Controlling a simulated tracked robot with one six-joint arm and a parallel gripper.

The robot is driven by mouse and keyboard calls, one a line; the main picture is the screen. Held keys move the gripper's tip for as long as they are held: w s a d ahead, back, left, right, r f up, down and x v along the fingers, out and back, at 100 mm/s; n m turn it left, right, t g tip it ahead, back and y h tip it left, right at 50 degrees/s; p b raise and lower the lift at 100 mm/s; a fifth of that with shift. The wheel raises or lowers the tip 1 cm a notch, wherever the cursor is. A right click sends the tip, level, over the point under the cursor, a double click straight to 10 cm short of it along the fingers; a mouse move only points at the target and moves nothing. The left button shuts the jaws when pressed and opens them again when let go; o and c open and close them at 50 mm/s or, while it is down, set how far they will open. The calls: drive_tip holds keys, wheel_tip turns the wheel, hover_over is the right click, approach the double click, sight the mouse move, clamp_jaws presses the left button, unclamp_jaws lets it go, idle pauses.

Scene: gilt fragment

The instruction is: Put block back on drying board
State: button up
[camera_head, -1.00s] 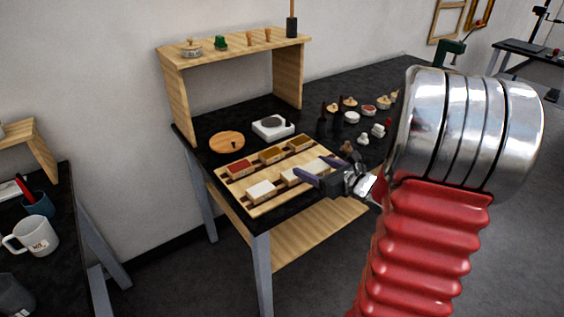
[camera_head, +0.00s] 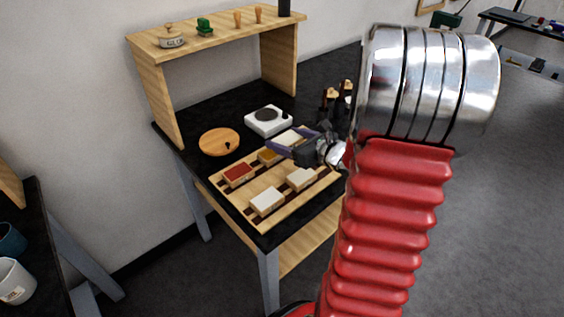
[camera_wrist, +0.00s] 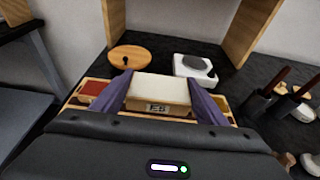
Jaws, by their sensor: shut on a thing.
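The drying board (camera_head: 258,184) is a pale wooden board with dark slots on the black bench. A red-topped block (camera_head: 237,174), a yellow-topped block (camera_head: 267,157) and two white-topped blocks, one at the front left (camera_head: 267,200) and one beside it (camera_head: 300,179), sit on it. My gripper (camera_head: 290,141) is shut on another white-topped block (camera_head: 290,136), near the board's back right. The wrist view shows this held block (camera_wrist: 160,88) level between the purple fingers, a marked label on its near face. My gripper hides part of the board.
A round wooden lid-like disc (camera_head: 219,142) and a white device with a dark round top (camera_head: 268,121) stand behind the board. A wooden shelf (camera_head: 150,85) rises at the back. Dark-handled tools (camera_wrist: 285,90) stand to the right.

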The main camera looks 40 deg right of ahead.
drive_tip(key=shift+w, duration=0.35)
drive_tip(key=shift+d, duration=0.1)
hover_over(286, 169)
drive_tip(key=shift+w+f, duration=0.1)
drive_tip(key=shift+f, duration=2.8)
drive_tip(key=shift+f, duration=2.05)
drive_tip(key=shift+f, duration=0.1)
drive_tip(key=o, duration=1.1)
